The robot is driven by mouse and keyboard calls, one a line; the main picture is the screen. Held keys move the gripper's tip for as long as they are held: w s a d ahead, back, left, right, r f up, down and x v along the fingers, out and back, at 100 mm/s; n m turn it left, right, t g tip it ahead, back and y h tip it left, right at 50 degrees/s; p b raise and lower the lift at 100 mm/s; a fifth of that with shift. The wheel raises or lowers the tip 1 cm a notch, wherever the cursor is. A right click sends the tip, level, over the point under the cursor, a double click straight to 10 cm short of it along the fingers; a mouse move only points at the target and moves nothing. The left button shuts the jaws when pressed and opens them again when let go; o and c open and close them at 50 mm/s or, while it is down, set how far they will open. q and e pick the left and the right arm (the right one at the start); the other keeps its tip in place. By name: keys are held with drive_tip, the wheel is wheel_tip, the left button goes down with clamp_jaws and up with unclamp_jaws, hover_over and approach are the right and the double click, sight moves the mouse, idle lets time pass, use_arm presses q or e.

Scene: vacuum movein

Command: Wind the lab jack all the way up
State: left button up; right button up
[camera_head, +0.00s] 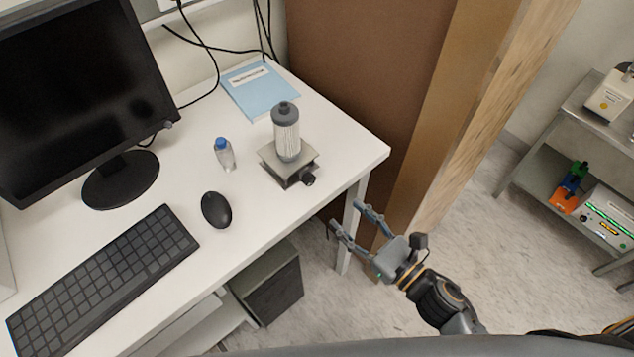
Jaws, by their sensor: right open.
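The lab jack (287,163) stands on the white desk near its right front corner. Its plate looks low, close to its base. A black knob (309,179) sticks out from its front right side. A ribbed cylinder with a grey cap (286,133) stands upright on the jack's plate. My right gripper (351,217) is open and empty, off the desk's front edge, to the lower right of the knob and apart from it. My left gripper is not in view.
On the white desk (190,180) are a small blue-capped bottle (225,155), a mouse (216,210), a keyboard (103,285), a monitor (85,90) and a blue booklet (260,90). A desk leg (352,232) stands beside my gripper. A brown panel (365,70) rises behind the desk.

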sight(312, 182)
drive_tip(key=p+x, duration=0.3)
drive_tip(key=x, duration=0.7)
drive_tip(key=shift+r, duration=0.15)
drive_tip(key=shift+w+a, duration=0.3)
drive_tip(key=shift+w, duration=0.15)
